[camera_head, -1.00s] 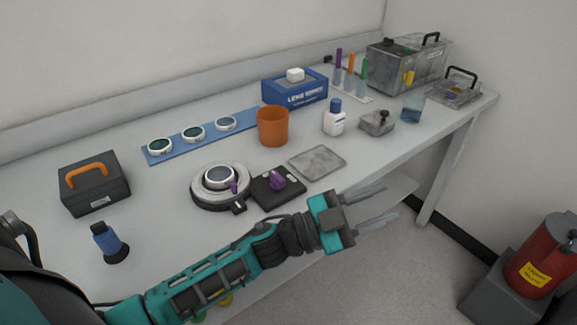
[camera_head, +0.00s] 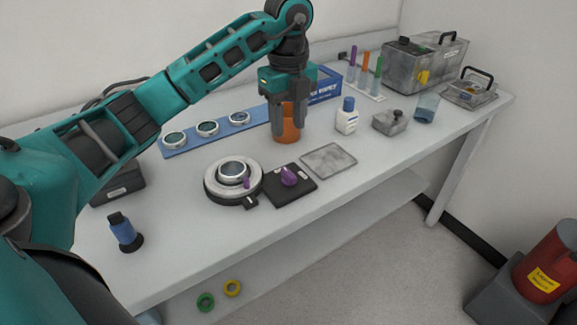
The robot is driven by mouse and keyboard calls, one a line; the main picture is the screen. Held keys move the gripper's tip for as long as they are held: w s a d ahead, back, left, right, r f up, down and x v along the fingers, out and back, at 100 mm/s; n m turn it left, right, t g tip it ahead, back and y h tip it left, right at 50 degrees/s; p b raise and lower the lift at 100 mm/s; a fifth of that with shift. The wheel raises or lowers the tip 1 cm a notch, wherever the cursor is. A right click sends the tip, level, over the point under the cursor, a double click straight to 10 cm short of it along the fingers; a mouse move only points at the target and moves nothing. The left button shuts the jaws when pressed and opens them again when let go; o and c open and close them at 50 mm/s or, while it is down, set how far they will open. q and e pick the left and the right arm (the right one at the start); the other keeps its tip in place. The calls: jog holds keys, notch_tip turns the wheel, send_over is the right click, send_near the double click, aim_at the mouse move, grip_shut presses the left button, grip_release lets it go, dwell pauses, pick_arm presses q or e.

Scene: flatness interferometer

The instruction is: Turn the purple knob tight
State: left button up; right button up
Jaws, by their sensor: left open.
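A purple knob (camera_head: 289,177) stands on a flat black block (camera_head: 291,197) near the middle of the bench. Beside it on the left is a round grey stage (camera_head: 214,192) with a silver-rimmed lens (camera_head: 233,172) on top. A smaller purple piece (camera_head: 246,183) sits upright at the stage's front right. My left gripper (camera_head: 289,130) points down with its fingers apart, in front of or around the orange cup (camera_head: 287,137), behind the purple knob. It hides much of the cup, and I cannot tell whether it touches it. My right gripper is not in view.
A grey plate (camera_head: 329,161) lies right of the block. A white bottle (camera_head: 347,117) and a grey lidded box (camera_head: 390,122) stand farther right. Lenses lie on a blue strip (camera_head: 182,149) at the back. A blue spool-like item (camera_head: 122,231) stands front left. The front middle bench is clear.

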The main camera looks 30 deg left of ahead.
aim_at(288, 172)
pick_arm(q)
notch_tip(288, 172, down, 13)
jog(key=shift+d+r, duration=0.1)
jog(key=shift+r, duration=0.1)
dwell(0.3)
grip_shut()
